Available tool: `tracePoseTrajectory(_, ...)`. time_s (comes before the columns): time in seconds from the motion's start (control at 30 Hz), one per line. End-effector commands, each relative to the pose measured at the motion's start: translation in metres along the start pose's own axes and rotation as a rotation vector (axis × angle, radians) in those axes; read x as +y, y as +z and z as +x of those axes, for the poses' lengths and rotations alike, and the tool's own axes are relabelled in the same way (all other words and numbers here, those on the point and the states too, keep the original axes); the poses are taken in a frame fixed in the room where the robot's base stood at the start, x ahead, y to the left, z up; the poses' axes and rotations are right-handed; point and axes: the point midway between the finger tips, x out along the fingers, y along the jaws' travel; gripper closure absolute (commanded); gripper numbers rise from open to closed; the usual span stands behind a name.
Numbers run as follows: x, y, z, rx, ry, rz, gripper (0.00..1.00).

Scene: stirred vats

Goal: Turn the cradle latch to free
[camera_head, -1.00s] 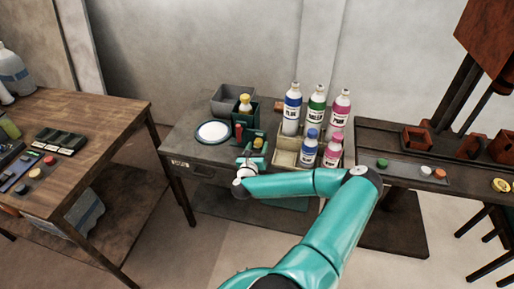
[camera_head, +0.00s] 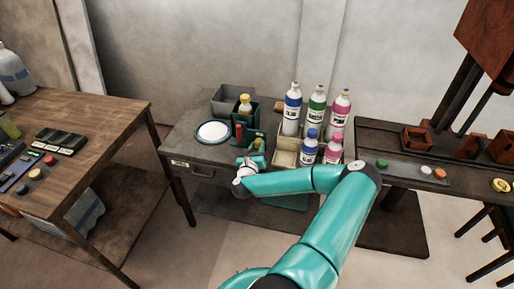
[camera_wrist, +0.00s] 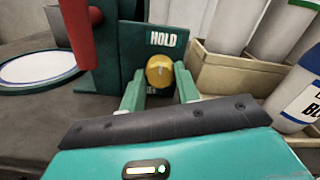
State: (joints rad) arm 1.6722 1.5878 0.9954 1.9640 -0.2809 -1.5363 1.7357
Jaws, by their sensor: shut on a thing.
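The cradle latch is a round yellow knob (camera_wrist: 160,71) on a dark green upright plate (camera_wrist: 133,42) in the wrist view. The plate reads HOLD above right of the knob; a lower label is mostly hidden, with only its last letters showing. A short pale mark on the knob's face looks close to upright. My gripper (camera_wrist: 160,88) is shut on the knob, one pale green finger on each side. In the head view my gripper (camera_head: 254,157) is at the front of the green cradle (camera_head: 238,134), covering part of the latch.
A red upright handle (camera_wrist: 82,38) stands left of the plate, near a white round dish (camera_wrist: 38,68). A beige crate (camera_wrist: 225,72) with several bottles stands close on the right. A yellow-capped bottle (camera_head: 245,104) sits behind the cradle.

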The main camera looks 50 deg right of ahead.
Motion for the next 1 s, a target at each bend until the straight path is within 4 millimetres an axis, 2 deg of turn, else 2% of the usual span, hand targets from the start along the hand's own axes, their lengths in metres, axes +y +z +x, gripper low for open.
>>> tracePoseTrajectory(0.6,0.0006,0.0009,-0.0007,-0.003,0.001,-0.395,0.91)
tracePoseTrajectory(1.0,0.0001,-0.0003,-0.0009,0.0,0.0,-0.463,0.91)
